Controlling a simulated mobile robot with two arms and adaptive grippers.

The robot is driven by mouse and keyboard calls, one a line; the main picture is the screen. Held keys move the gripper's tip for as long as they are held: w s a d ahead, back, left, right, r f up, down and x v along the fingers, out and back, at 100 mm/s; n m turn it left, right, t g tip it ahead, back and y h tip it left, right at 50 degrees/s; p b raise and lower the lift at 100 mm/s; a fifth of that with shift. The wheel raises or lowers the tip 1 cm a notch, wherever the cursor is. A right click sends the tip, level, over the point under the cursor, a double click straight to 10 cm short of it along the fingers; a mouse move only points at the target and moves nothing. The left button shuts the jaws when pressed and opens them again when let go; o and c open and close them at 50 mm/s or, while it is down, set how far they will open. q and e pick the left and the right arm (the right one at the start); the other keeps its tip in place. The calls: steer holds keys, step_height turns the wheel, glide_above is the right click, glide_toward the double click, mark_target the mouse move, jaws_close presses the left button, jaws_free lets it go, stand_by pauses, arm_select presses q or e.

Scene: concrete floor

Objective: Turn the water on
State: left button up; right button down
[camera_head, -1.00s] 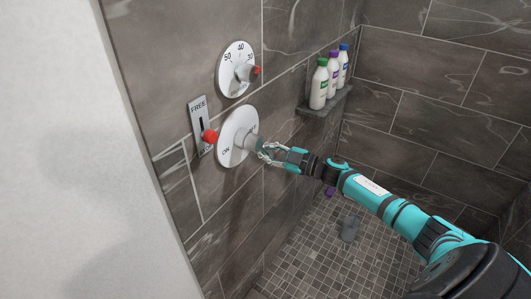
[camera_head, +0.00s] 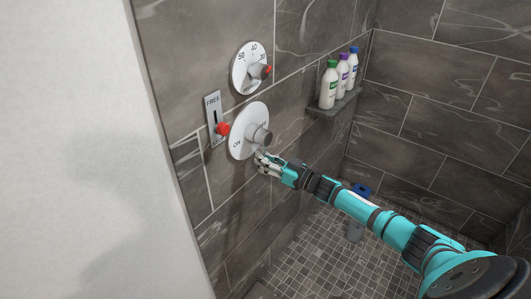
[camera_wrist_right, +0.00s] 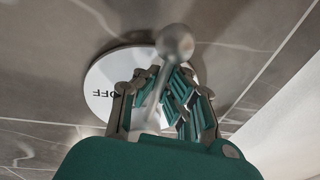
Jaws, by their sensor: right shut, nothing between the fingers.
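The round white water dial (camera_head: 241,147) is on the tiled wall, with ON at its lower left. Its grey knob (camera_head: 262,137) sticks out from the middle. In the right wrist view the dial (camera_wrist_right: 101,82) shows OFF upside down, and a grey ball-ended handle (camera_wrist_right: 176,43) stands in front of it. My right gripper (camera_head: 262,159) is shut and empty, with its tips just below the knob; I cannot tell if they touch. In the wrist view the gripper (camera_wrist_right: 163,96) overlaps the handle's stem. My left gripper is not in view.
A temperature dial (camera_head: 244,62) with a red-tipped knob is above. A FREE slider plate (camera_head: 212,108) with a red knob (camera_head: 223,128) is at the left. Several bottles (camera_head: 343,79) stand on a wall shelf (camera_head: 333,103).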

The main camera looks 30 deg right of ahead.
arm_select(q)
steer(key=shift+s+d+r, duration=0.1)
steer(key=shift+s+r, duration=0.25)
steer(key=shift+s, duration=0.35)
arm_select(e)
steer(key=shift+s+a+r+m, duration=0.15)
steer(key=shift+a+m, duration=0.2)
steer(key=shift+m, duration=0.35)
steer(key=c, duration=2)
jaws_free()
steer(key=o, duration=0.6)
steer(key=shift+s+d, duration=0.1)
steer(key=shift+s+f, duration=0.2)
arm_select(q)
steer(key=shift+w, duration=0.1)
arm_select(e)
steer(key=v, duration=1.1)
steer(key=shift+s, duration=0.3)
steer(key=shift+d, duration=0.1)
